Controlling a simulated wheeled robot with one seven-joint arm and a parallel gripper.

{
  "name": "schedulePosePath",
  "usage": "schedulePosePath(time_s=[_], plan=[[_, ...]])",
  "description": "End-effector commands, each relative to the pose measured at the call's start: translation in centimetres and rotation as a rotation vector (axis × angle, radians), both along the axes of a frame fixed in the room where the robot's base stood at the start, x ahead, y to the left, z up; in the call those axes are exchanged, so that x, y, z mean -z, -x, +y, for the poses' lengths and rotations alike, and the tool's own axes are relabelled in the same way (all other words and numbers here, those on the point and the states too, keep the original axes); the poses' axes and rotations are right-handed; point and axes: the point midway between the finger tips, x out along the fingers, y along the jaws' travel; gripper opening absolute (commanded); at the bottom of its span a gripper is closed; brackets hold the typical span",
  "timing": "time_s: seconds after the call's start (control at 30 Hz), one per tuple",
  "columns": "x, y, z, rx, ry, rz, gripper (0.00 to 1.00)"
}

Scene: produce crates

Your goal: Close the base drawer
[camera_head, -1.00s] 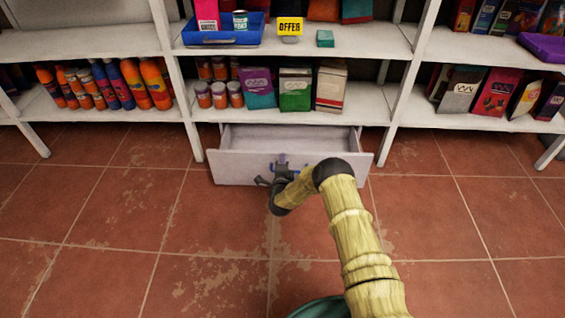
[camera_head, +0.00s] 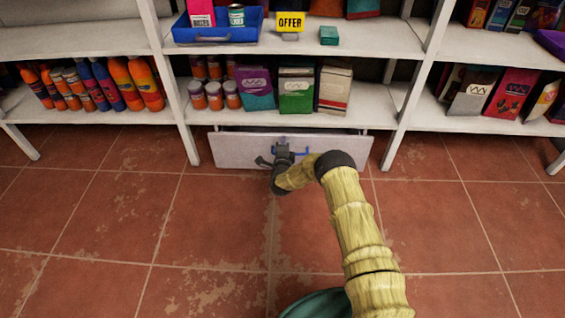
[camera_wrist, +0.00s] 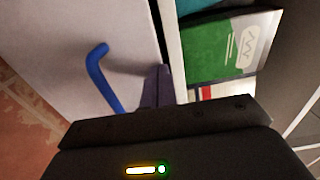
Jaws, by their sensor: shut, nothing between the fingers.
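The base drawer (camera_head: 235,150) is under the lowest shelf of the middle unit. Its pale front panel stands slightly proud, with a thin dark gap above it. Its blue handle (camera_head: 302,151) shows at the middle of the front and also in the wrist view (camera_wrist: 101,80). My gripper (camera_head: 284,147) is at the drawer front, beside the handle and not around it. In the wrist view the shut fingers (camera_wrist: 156,84) are close against the panel; exact contact is hard to tell. The drawer's inside is hidden.
The shelf above holds a green box (camera_head: 296,91), a purple box (camera_head: 255,88) and several jars (camera_head: 214,97). A blue tray (camera_head: 217,35) and a yellow offer sign (camera_head: 290,22) sit higher. Shelf legs (camera_head: 190,145) flank the drawer. The tiled floor (camera_head: 130,220) in front is clear.

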Motion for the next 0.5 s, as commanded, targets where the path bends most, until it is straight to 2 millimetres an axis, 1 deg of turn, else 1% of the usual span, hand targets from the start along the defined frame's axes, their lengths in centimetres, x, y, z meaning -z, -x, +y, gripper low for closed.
schedulePosePath(time_s=[0.03, 0.13, 0.5], plan=[[0.27, -0.44, -0.1, 0.002, -0.001, -0.002, 0.0], [0.15, -0.83, -0.08, 0.001, -0.001, -0.001, 0.0], [0.01, -0.87, -0.16, 0.002, 0.0, 0.0, 0.0]])
